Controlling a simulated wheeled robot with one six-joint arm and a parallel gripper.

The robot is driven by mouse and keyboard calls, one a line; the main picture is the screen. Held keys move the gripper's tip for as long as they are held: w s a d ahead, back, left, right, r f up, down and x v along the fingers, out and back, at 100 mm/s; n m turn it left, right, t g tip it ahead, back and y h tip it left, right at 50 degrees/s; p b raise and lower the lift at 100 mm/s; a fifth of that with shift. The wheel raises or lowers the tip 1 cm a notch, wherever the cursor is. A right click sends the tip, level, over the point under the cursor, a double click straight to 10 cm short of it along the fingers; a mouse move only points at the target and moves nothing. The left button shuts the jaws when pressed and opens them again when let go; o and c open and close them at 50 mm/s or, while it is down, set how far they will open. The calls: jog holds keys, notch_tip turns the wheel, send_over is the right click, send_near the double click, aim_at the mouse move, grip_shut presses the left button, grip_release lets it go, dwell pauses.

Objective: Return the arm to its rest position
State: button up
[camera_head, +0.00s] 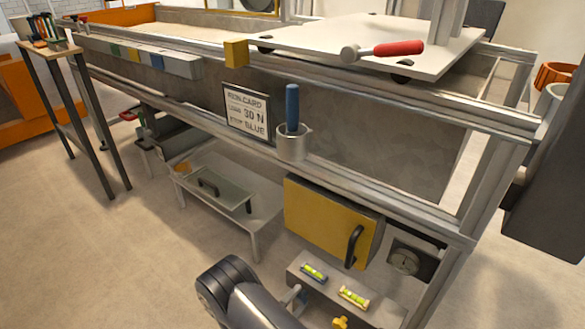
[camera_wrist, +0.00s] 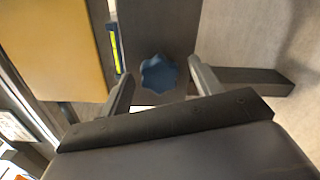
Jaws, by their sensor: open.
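My arm (camera_head: 240,292) reaches in from the bottom middle of the head view, in front of the low grey box with the spirit levels. Its jaws cannot be made out clearly there. In the wrist view my gripper (camera_wrist: 160,70) is open, with its two fingers apart and nothing held. A blue star-shaped knob (camera_wrist: 159,74) shows between and beyond the fingertips. I cannot tell from this view how far the knob is from them.
A yellow door (camera_head: 328,222) with a black handle is close by. Two spirit levels (camera_head: 353,297) lie on the grey box (camera_head: 385,312). The sandbed frame (camera_head: 400,208) runs above. A low table (camera_head: 265,215) stands behind; open floor (camera_head: 110,265) lies at left.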

jog(key=n, duration=1.1)
jog(key=shift+d, duration=0.1)
jog(key=shift+n, duration=1.6)
